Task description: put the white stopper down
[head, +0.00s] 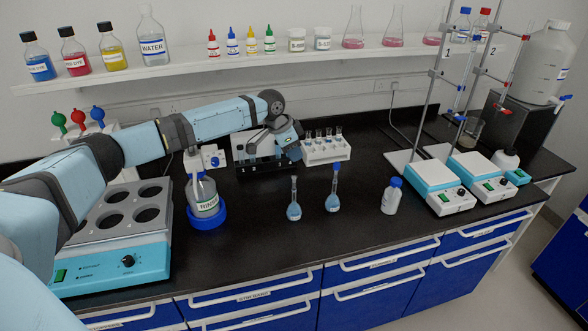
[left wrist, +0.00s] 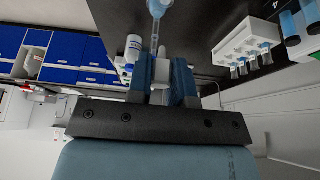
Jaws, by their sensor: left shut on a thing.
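My left gripper (head: 290,146) reaches over the back middle of the bench, near the white tube rack. In the left wrist view its two blue-grey fingers (left wrist: 161,78) are shut on a small pale thing (left wrist: 160,97), which looks like the white stopper and is mostly hidden between them. In the head view the stopper cannot be made out. Two flasks with blue liquid stand upright in front of the gripper: the left flask (head: 294,211) and the right flask (head: 333,203), which has a blue top. My right gripper is not in view.
A white tube rack (head: 326,152) stands right of the gripper. A white blue-capped bottle (head: 391,199) and two stirrers (head: 432,178) stand at right. Bench between flasks and front edge is clear.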

